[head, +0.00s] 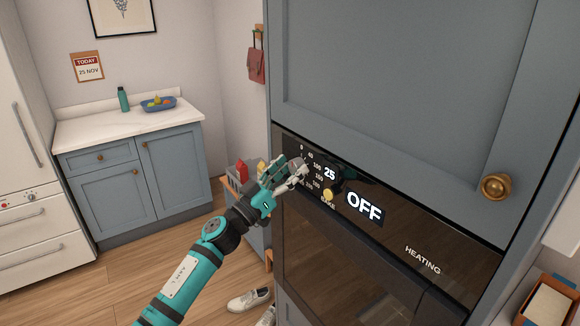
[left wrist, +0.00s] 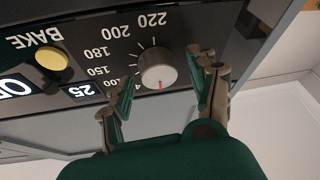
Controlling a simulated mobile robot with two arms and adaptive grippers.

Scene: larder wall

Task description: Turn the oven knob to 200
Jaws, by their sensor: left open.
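The oven knob (left wrist: 158,72) is a round grey dial on the black panel. Its red mark points to the bottom of the left wrist view, away from the 200 and 220 (left wrist: 158,20) printed at the top. My left gripper (left wrist: 166,80) is open, with one finger on each side of the knob and gaps showing. In the head view my left gripper (head: 290,170) is at the panel's left end and largely hides the knob. The display (head: 330,172) reads 25, and the larger one (head: 365,208) reads OFF. My right gripper is not in view.
A yellow button (head: 327,195) labelled BAKE sits beside the dial. A blue-grey cabinet door with a brass knob (head: 495,186) is above the oven. A counter (head: 130,122) with a bottle and fruit bowl stands at the back left. Shoes (head: 248,299) lie on the floor.

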